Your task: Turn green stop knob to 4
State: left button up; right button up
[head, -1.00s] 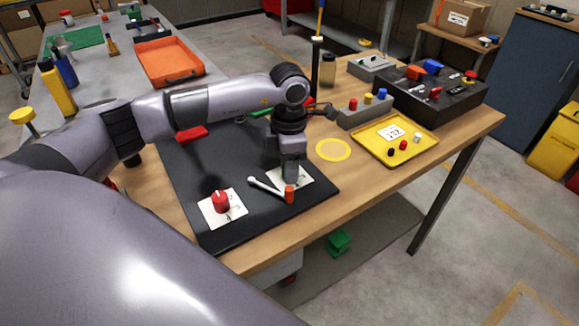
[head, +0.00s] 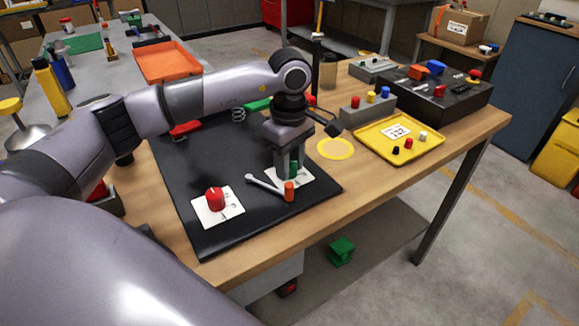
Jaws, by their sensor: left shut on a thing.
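The green stop knob (head: 293,168) sits on a white dial card (head: 300,181) on the black mat (head: 250,217). My left gripper (head: 288,172) comes down over it from above and is shut on it, hiding much of the knob. The card's numbers are too small and too covered to read, so I cannot tell the knob's setting. A red knob (head: 215,198) stands on its own white card (head: 229,210) to the left, clear of the gripper. My right gripper is not in view.
A yellow tray (head: 424,133) and a grey block with coloured buttons (head: 367,117) are to the right. The mat between the two cards is mostly clear.

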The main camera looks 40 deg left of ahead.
pick_arm(q)
jog(key=m+b, duration=0.1)
jog(key=m, duration=0.2)
jog(key=shift+m, duration=0.4)
jog(key=m+b, duration=0.1)
jog(key=m, duration=0.1)
jog(key=shift+m, duration=0.4)
jog(key=m+b, duration=0.1)
jog(key=m, duration=0.2)
jog(key=shift+m, duration=1.2)
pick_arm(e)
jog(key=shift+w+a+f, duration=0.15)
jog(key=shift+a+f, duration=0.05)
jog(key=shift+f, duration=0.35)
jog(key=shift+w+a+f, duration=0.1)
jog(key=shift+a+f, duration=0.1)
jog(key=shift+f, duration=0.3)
pick_arm(q)
jog(key=shift+r, duration=0.1)
jog(key=o, duration=1)
jog(key=shift+o, duration=0.2)
jog(key=shift+r, duration=3.55)
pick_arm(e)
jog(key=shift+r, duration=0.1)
